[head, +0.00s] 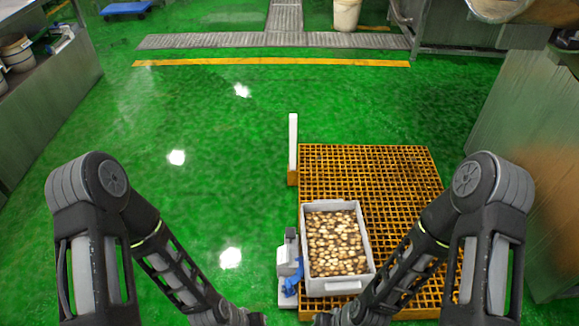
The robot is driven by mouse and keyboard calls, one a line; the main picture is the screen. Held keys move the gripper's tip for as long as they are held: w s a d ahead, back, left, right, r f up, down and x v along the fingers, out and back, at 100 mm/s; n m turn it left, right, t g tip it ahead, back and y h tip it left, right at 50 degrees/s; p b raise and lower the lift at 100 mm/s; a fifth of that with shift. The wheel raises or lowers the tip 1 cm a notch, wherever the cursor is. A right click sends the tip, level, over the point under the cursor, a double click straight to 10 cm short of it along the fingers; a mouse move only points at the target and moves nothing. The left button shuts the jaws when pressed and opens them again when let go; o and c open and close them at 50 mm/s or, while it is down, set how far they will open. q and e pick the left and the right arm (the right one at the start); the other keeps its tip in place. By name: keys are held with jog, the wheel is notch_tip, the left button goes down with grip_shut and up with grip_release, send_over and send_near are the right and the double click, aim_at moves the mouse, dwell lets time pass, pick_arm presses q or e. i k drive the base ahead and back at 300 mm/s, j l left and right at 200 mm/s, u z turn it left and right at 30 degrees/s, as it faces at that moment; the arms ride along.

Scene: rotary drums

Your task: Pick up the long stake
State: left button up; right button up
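A long white stake (293,140) stands upright at the far left corner of the orange grating, with an orange-brown part at its foot. Whether it rests in a holder or on the floor is unclear. My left gripper (252,319) is at the bottom edge of the head view, left of the grey box and well short of the stake. My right gripper (325,319) is at the bottom edge, just in front of the box. Both are dark and cut off by the frame, so their fingers do not show. Neither touches the stake.
An orange grating (400,190) bears a pale grey box (367,262) filled with small brown-and-cream pieces. A grey-and-blue device (289,265) stands at the box's left. Metal units flank both sides. The green floor (200,120) left of the stake is clear.

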aim_at(292, 117)
jog(key=u, duration=2.85)
jog(key=i+z, duration=0.4)
jog(key=i, duration=0.15)
jog(key=i+j+z, duration=0.1)
jog(key=i+z, duration=0.3)
jog(key=i+l+z, duration=0.35)
jog(key=i+z, duration=0.15)
jog(key=i+l+z, duration=0.1)
jog(key=i+z, duration=0.35)
jog(key=i+j+z, duration=0.1)
jog(key=i+z, duration=0.4)
jog(key=i+j+z, duration=0.3)
jog(key=i+z, duration=0.15)
jog(key=i, duration=0.15)
jog(key=i+l, duration=0.1)
jog(key=i, duration=1.8)
jog(key=z, duration=3.8)
